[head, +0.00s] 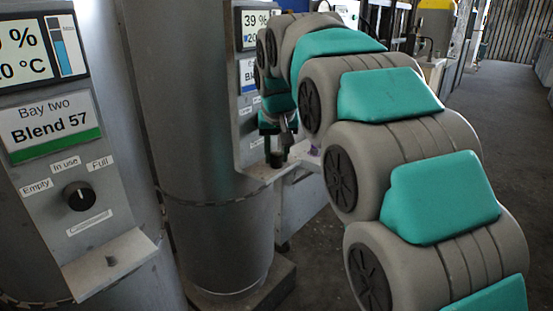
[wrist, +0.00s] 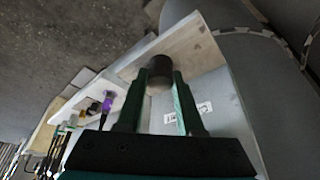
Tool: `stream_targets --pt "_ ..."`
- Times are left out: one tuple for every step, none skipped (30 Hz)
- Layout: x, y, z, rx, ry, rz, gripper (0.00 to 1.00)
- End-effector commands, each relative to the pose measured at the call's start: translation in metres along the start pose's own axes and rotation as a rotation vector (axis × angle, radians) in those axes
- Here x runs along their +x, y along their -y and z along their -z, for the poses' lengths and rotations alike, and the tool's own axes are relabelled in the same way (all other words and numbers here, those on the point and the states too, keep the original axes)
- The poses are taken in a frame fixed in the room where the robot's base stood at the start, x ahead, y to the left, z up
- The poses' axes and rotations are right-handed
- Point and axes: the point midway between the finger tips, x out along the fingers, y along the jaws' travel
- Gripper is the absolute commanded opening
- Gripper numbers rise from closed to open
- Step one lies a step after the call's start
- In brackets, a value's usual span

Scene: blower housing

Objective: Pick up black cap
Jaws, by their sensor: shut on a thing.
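The black cap (wrist: 159,72) is a short dark cylinder between the fingertips in the wrist view. My gripper (wrist: 160,80) is shut on it, with one dark green finger on each side. In the head view my gripper (head: 277,145) is at the small shelf of the second panel, and the cap (head: 276,160) shows as a small dark shape at the fingertips. I cannot tell whether the cap touches the shelf.
The shelf (wrist: 180,50) sticks out below a grey panel. A neighbouring shelf (wrist: 85,100) holds a purple-and-black item (wrist: 108,100). A nearer panel with a black knob (head: 79,196) stands at the left. Open floor (head: 510,130) lies to the right.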

Motion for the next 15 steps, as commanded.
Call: stream_targets --pt "0.0 0.0 0.0 0.0 0.0 0.0 0.0" --pt "0.0 0.0 0.0 0.0 0.0 0.0 0.0" --pt "0.0 0.0 0.0 0.0 0.0 0.0 0.0" --pt "0.0 0.0 0.0 0.0 0.0 0.0 0.0" --pt "0.0 0.0 0.0 0.0 0.0 0.0 0.0" --pt "-0.0001 0.0 0.0001 0.0 0.0 0.0 0.0" --pt "-0.0003 0.0 0.0002 0.0 0.0 0.0 0.0" --pt "-0.0005 0.0 0.0003 0.0 0.0 0.0 0.0" --pt "-0.0011 0.0 0.0007 0.0 0.0 0.0 0.0" --pt "-0.0018 0.0 0.001 0.0 -0.001 0.0 0.0" --pt "-0.0027 0.0 0.0016 0.0 -0.001 0.0 0.0" --pt "-0.0043 0.0001 0.0024 0.0 -0.002 0.0 0.0" --pt "-0.0057 0.0001 0.0032 0.0 -0.002 0.0 0.0" --pt "-0.0072 0.0002 0.0041 0.0 -0.003 0.001 0.0" --pt "-0.0097 0.0003 0.0054 0.0 -0.004 0.001 0.0"
